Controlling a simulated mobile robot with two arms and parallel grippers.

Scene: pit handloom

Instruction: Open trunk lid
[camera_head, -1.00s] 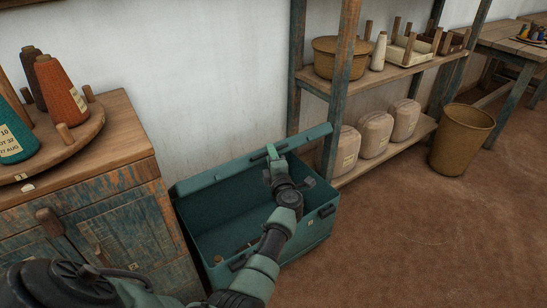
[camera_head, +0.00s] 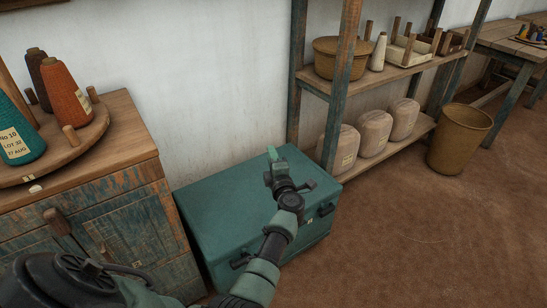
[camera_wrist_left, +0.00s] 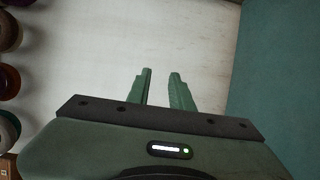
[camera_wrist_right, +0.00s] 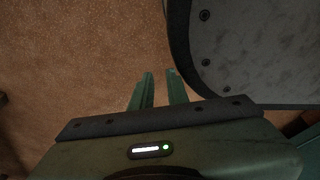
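The teal trunk (camera_head: 225,215) stands on the floor between the cabinet and the shelf, with its lid (camera_head: 235,185) down flat. A teal surface, likely the lid, fills the right side of the left wrist view (camera_wrist_left: 282,85). My left gripper (camera_head: 272,154) is over the lid's back right part. Whether it touches the lid is unclear. Its fingers in the left wrist view (camera_wrist_left: 160,73) are apart with nothing between them. My right gripper (camera_wrist_right: 160,72) points at the brown floor, its fingers a little apart and empty. It is not clear in the head view. The trunk's inside is hidden.
A worn wooden cabinet (camera_head: 110,205) with yarn cones on a round board stands close left of the trunk. A shelf (camera_head: 400,75) with wrapped bundles (camera_head: 373,133) is at its right. A basket (camera_head: 459,140) stands further right. The floor in front is clear.

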